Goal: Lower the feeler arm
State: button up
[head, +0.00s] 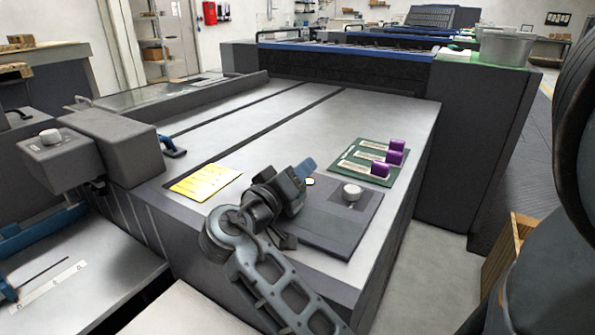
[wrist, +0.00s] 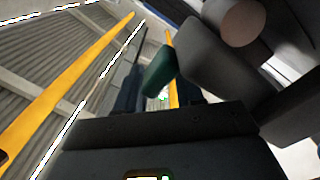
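My gripper (head: 290,185) is raised over the near part of the flat grey machine top in the head view. In the wrist view two dark finger-like parts (wrist: 160,95) stand apart, with a green piece (wrist: 160,70) between or behind them. I cannot tell whether they touch it. A blue-handled lever (head: 172,147) lies at the left edge of the machine top. A blue part with a thin dark rod (head: 45,268) shows at the lower left, beside a white scale strip (head: 52,286). I cannot tell which of these is the feeler arm.
A dark panel with a pale knob (head: 352,191) lies right of my gripper. Purple blocks (head: 395,158) stand on green mats behind it, and a yellow sheet (head: 205,182) lies to the left. The middle top is clear.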

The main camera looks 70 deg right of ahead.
jog(key=shift+w+r, duration=0.1)
jog(key=shift+r, duration=0.05)
jog(key=shift+a, duration=0.2)
jog(key=v, duration=0.7)
jog(key=shift+a, duration=0.2)
dwell(0.3)
